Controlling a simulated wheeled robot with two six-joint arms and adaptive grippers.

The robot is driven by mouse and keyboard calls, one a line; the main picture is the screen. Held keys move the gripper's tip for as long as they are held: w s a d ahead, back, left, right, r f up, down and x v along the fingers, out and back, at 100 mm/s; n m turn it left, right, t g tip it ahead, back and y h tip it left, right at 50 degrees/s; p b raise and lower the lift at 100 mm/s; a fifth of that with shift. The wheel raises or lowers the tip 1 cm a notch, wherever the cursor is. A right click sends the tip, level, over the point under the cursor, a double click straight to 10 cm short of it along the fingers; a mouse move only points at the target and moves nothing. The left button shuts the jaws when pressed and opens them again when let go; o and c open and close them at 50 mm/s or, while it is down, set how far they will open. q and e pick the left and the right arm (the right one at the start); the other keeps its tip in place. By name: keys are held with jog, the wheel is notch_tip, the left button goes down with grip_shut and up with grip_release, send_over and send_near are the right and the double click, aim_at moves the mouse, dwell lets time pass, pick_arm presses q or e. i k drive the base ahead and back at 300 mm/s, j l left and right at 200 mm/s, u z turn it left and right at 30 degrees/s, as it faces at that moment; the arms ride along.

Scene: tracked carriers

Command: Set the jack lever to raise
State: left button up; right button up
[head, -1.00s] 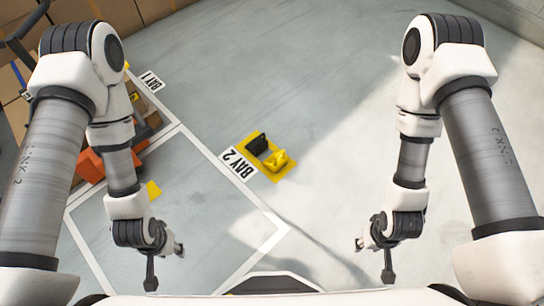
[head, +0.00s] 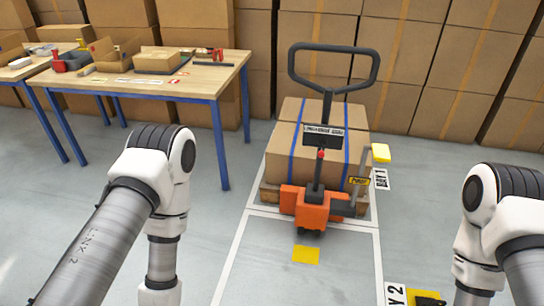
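The orange pallet jack (head: 309,207) stands ahead in the middle of the head view, with its black loop handle (head: 333,68) upright. A small red lever (head: 320,155) shows on the handle's column, just below a dark label plate (head: 323,138). I cannot read which setting the lever is at. The jack stands at a wooden pallet (head: 270,194) loaded with strapped cardboard boxes (head: 289,150). Both my arms show only in part, at lower left and lower right, well short of the jack. Both grippers are outside the picture.
A wooden table with blue legs (head: 217,88) stands at the left with boxes and tools on it. Stacked cartons (head: 410,110) line the back. White floor lines (head: 237,252) and a yellow floor patch (head: 306,254) lie in front of the jack. The floor between is clear.

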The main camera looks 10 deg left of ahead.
aim_at(321, 154)
jog(key=i+l, duration=0.15)
jog(key=l, duration=0.2)
jog(key=i+l, duration=0.35)
jog(key=l, duration=0.3)
jog(key=i+l, duration=0.2)
jog(key=l, duration=0.15)
jog(key=u, duration=0.05)
